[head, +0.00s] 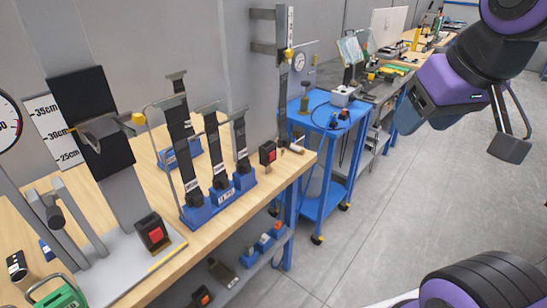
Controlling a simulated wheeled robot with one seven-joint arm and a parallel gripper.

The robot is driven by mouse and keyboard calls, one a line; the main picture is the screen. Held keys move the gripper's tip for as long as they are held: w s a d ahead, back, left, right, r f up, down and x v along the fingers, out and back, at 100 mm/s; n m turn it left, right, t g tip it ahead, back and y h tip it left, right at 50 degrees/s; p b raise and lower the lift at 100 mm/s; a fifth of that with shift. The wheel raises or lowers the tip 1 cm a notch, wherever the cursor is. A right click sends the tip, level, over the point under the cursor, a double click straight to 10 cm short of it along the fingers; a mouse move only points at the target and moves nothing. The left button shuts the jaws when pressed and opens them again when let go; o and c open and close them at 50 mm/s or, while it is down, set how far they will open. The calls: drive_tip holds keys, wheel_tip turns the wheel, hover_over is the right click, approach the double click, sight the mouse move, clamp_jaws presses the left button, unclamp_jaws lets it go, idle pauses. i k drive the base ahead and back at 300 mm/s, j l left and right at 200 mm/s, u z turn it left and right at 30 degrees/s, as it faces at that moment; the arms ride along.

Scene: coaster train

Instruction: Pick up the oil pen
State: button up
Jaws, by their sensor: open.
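My gripper (508,146) hangs at the upper right of the head view, over the open floor and well apart from the workbench. It is open, and I see nothing held in it. One finger with a dark pad shows; the other is mostly hidden by the purple wrist. I cannot clearly make out the oil pen. A small pale cylinder (296,149) lies near the far corner of the wooden workbench (212,238), but it is too small to identify.
A blue rack (222,203) of upright black gauges stands on the bench. A box with a red button (267,153), a grey height stand (285,75) and a green item (62,294) are also there. A blue cart (325,118) stands beyond. The grey floor (390,210) is clear at right.

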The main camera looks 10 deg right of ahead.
sight(299, 149)
drive_tip(key=i+l+u, duration=0.1)
drive_tip(key=i+l, duration=0.25)
drive_tip(key=l, duration=0.25)
drive_tip(key=i+l+u, duration=0.25)
drive_tip(key=l, duration=0.4)
drive_tip(key=i+l, duration=0.3)
drive_tip(key=i+l+u, duration=0.15)
drive_tip(key=l, duration=0.2)
drive_tip(key=i+l+u, duration=0.1)
drive_tip(key=l, duration=0.3)
drive_tip(key=i+l, duration=0.15)
drive_tip(key=l, duration=0.2)
drive_tip(key=u, duration=0.05)
